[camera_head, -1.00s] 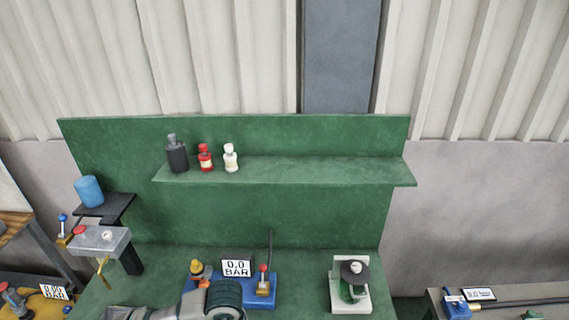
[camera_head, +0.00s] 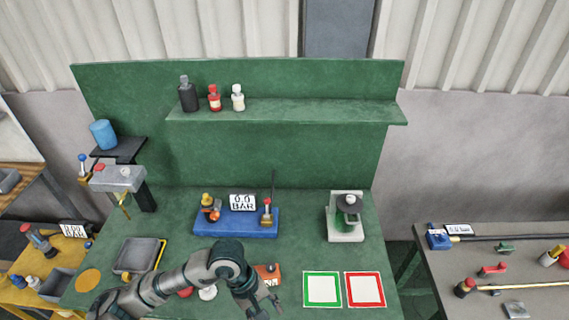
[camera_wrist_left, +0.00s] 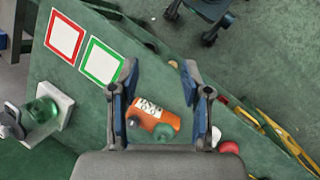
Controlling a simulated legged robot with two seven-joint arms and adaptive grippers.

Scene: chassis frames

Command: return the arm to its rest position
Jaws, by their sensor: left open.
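My left arm (camera_head: 185,278) comes in from the lower left of the head view, over the front of the green bench. My left gripper (camera_head: 262,304) is open and points down toward the front of the bench. In the left wrist view the open gripper (camera_wrist_left: 160,72) shows its two blue-grey fingers apart, with nothing held. An orange labelled block (camera_wrist_left: 157,116) with a green knob shows between the fingers, below them. It also shows beside the gripper in the head view (camera_head: 268,273). My right gripper is not in view.
A blue fixture (camera_head: 236,228) with a 0.0 BAR display and a white-and-green device (camera_head: 345,218) stand behind the arm. Green-framed (camera_head: 321,289) and red-framed (camera_head: 366,289) squares lie at right. A grey tray (camera_head: 135,258) sits left. A shelf (camera_head: 290,112) holds three bottles.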

